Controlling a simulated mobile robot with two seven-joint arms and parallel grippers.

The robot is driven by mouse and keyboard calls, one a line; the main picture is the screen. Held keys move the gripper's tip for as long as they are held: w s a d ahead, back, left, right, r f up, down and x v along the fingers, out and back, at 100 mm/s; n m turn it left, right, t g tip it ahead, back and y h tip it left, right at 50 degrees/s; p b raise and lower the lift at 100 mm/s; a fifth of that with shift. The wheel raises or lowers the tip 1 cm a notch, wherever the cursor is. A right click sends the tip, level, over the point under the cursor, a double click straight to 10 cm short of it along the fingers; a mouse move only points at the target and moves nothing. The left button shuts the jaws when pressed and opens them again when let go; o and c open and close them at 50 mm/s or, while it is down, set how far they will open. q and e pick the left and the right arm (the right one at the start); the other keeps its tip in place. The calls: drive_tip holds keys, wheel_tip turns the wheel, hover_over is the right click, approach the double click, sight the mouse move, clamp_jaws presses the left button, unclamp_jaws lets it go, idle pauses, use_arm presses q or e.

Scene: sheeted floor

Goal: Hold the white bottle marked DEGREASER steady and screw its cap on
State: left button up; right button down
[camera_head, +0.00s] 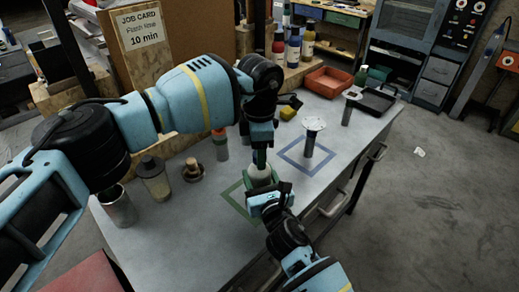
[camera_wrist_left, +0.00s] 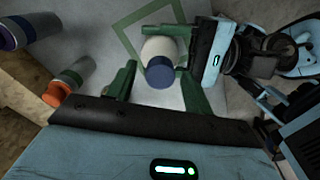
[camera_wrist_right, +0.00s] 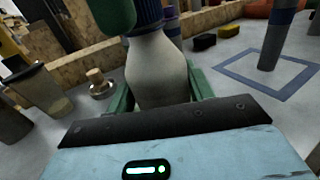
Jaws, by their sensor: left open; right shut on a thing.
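The white bottle (camera_head: 262,178) stands upright at the green square outline on the bench; no label is readable. It fills much of the right wrist view (camera_wrist_right: 158,75). My right gripper (camera_head: 268,196) is shut on the bottle's body, a green finger on either side (camera_wrist_right: 165,90). The dark blue cap (camera_wrist_left: 160,73) sits on the bottle's neck and also shows in the right wrist view (camera_wrist_right: 148,14); how tightly it sits I cannot tell. My left gripper (camera_head: 260,157) points down from above, open, its fingers on either side of the cap with a gap visible.
A post with a round top (camera_head: 313,128) stands in the blue square outline. A jar (camera_head: 154,180), a metal can (camera_head: 118,207) and a small knobbed piece (camera_head: 193,170) stand to the left. A red bin (camera_head: 328,82) and a black tray (camera_head: 374,101) lie behind.

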use_arm(q)
drive_tip(key=shift+r, duration=2.25)
drive_tip(key=shift+c, duration=0.3)
drive_tip(key=n, duration=0.2)
drive_tip(key=r+n, duration=0.1)
drive_tip(key=n, duration=0.3)
drive_tip(key=shift+d+r, duration=0.1)
drive_tip(key=shift+r, duration=0.3)
drive_tip(key=n, duration=0.2)
drive_tip(key=r+n, duration=0.1)
drive_tip(key=n, duration=0.3)
drive_tip(key=shift+r, duration=0.3)
drive_tip(key=shift+f, duration=4)
